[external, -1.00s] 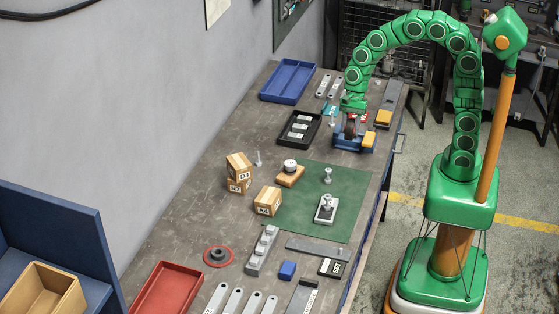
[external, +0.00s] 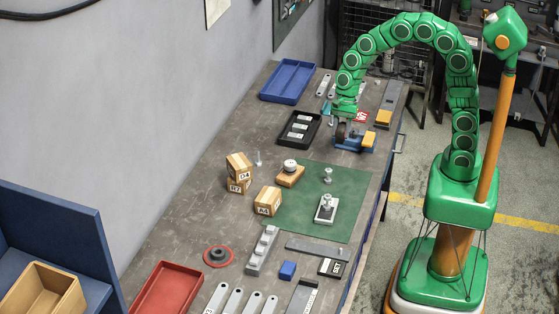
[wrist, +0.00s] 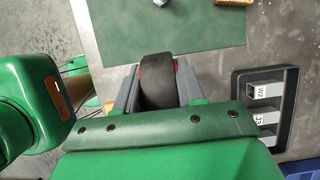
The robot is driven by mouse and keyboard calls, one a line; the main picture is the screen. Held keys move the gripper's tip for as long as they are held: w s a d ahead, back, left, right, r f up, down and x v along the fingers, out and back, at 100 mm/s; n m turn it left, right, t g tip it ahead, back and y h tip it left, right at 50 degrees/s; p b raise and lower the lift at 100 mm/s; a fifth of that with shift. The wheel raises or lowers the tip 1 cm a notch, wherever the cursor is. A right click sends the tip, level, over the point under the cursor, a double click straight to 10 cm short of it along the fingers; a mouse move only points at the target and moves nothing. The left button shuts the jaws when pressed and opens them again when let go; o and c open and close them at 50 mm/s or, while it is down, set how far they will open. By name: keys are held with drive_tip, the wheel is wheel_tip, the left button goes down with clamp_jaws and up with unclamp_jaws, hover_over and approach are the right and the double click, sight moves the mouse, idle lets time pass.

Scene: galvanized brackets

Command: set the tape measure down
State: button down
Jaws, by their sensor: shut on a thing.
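The tape measure, black with red at its sides, is between the two grey-blue fingers of my gripper (wrist: 157,88) in the wrist view. The tape measure (wrist: 157,80) shows its dark rounded edge, and the fingers press it from left and right. In the external view my gripper (external: 342,128) points down over the far part of the bench, with the tape measure (external: 341,131) as a small dark shape at its end. I cannot tell whether its underside touches anything.
A blue piece (external: 346,145) and a yellow block (external: 368,139) are close by on the right. A black tray (external: 285,133) with grey pieces lies to the left. A green mat (external: 300,220) lies nearer the camera, with bare bench (external: 215,187) left of it.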

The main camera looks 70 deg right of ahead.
drive_tip(key=shift+w+a+f, duration=0.2)
drive_tip(key=shift+w+f, duration=1)
drive_tip(key=shift+w+a+f, duration=0.25)
drive_tip(key=shift+w+f, duration=0.9)
drive_tip(key=shift+f, duration=0.05)
drive_tip(key=shift+w+a+f, duration=0.2)
drive_tip(key=shift+w+f, duration=1)
drive_tip(key=shift+f, duration=1.45)
drive_tip(key=shift+f, duration=0.4)
drive_tip(key=c, duration=0.7)
unclamp_jaws()
drive_tip(key=shift+r, duration=0.1)
drive_tip(key=shift+r, duration=0.25)
drive_tip(key=v, duration=1.2)
drive_tip(key=shift+r, duration=0.1)
